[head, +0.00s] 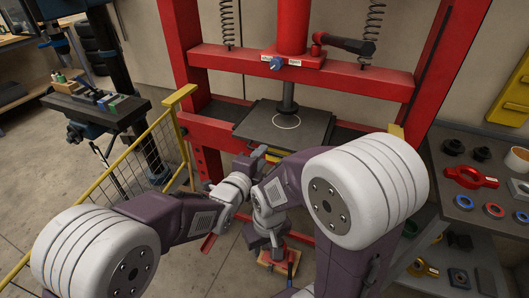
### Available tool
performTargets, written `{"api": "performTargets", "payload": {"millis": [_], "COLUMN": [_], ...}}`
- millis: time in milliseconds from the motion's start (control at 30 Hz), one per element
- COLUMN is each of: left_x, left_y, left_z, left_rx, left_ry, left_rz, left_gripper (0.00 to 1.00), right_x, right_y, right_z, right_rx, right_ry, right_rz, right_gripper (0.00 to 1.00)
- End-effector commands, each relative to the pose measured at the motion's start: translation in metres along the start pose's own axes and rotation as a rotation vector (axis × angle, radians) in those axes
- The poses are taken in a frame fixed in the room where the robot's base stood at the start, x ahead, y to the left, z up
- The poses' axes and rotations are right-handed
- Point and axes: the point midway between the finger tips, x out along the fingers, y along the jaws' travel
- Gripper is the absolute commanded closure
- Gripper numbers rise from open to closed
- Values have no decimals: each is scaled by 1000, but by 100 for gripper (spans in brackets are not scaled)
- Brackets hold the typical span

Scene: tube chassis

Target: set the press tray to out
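The press tray (262,128) is a dark square plate with a pale ring marked on it, below the ram (289,95) of the red press. Its front edge faces me, and a yellow bar shows just under that edge, partly hidden by my arms. My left gripper (257,158) is close to the front edge of the tray; I cannot tell whether it touches. My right gripper (279,243) points down, lower and nearer to me, apart from the tray. Both are small and partly covered by arm links, so their fingers are unclear.
The red press frame (181,50) rises on both sides of the tray. A yellow mesh guard (128,165) stands at left. A shelf (455,205) with rings and a red part is at right. Open floor lies at lower left.

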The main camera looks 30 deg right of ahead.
Motion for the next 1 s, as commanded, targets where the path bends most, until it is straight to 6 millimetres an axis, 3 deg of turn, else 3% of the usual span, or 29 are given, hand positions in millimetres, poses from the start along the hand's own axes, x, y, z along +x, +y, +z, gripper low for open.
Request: {"api": "performTargets", "payload": {"millis": [200,533,667,1000], "left_x": [34,40,40,40], "left_y": [0,0,0,4], "left_z": [0,0,0,0], "left_rx": [-1,-2,-2,-1], "left_ry": [0,-1,-1,0], "left_rz": [-1,1,2,10], "left_gripper": [68,68,100,100], "right_x": [1,1,1,2], "right_y": [0,0,0,0], "right_z": [0,0,0,0], "right_rx": [0,0,0,0], "right_ry": [0,0,0,0], "right_rz": [0,0,0,0], "right_gripper": [67,67,67,67]}}
